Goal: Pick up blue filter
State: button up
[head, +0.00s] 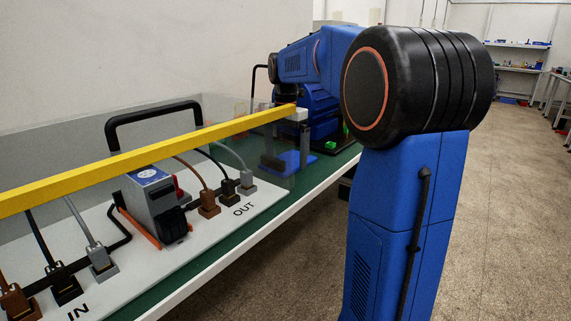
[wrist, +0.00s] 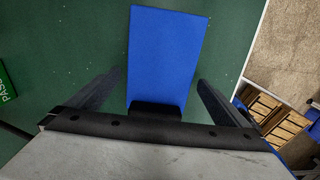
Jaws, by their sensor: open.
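The blue filter (wrist: 165,50) is a flat blue panel with a black block at its near end. It lies on the green table top in the wrist view. In the head view it shows as a blue patch (head: 292,160) on the table, partly seen through a clear panel. My gripper (wrist: 158,80) is open, with one dark finger on each side of the filter and gaps between. In the head view my gripper (head: 287,138) is above the filter, partly hidden by the yellow bar. I cannot tell its exact height.
A yellow bar (head: 150,158) and a clear panel run along the table front. A white board (head: 225,223) carries a grey device (head: 155,200) and several plugs. A green PASS sign (wrist: 5,82) lies left of the filter. The table edge (wrist: 250,45) is to the right.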

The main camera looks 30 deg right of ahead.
jog(key=shift+f, duration=0.5)
jog(key=c, duration=1)
jog(key=shift+r, duration=0.15)
